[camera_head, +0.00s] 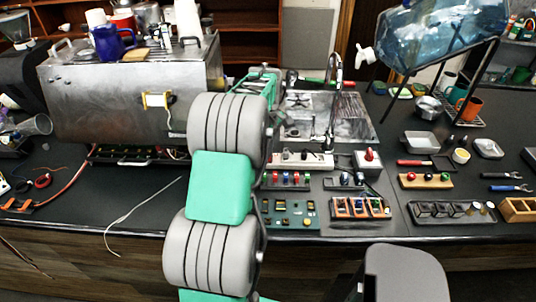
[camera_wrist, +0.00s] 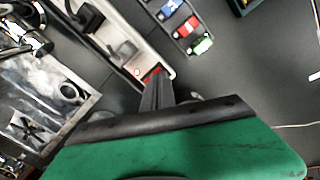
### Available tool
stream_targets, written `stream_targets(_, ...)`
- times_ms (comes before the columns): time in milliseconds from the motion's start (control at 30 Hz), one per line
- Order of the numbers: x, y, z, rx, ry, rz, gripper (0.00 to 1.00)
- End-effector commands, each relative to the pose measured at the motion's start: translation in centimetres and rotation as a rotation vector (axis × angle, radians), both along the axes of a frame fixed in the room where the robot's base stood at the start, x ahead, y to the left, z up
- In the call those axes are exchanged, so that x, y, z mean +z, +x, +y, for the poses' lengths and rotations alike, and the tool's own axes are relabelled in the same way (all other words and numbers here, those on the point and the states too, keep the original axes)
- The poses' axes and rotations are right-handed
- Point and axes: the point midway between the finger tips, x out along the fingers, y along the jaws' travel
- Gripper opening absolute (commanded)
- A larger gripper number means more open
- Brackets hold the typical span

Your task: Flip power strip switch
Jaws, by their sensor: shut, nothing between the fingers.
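The power strip (camera_head: 305,161) is a long white bar lying on the dark counter, in front of the sink in the head view. In the wrist view the strip (camera_wrist: 141,46) runs diagonally, with dark plugs in its sockets. Its red switch (camera_wrist: 152,72) shows at the near end, partly covered by my fingers. My gripper (camera_wrist: 157,80) is shut and empty, with its tips right at the switch. I cannot tell whether they touch it. In the head view my arm hides the fingertips and the strip's left end.
A tray of coloured parts (camera_wrist: 184,28) lies beside the strip. The metal sink (camera_head: 345,115) and its faucet (camera_head: 334,85) stand behind it. A green circuit board (camera_head: 288,211) lies in front. A large metal brewer (camera_head: 130,100) stands left.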

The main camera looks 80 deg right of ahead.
Motion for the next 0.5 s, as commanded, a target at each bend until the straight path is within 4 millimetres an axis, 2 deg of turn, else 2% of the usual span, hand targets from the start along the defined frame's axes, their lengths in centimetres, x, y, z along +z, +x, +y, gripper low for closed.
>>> stream_targets(33,0.9,0.0,0.0,0.000,-0.001,-0.001,0.00)
stream_targets(500,5.4,0.0,-0.1,0.000,-0.003,0.000,0.00)
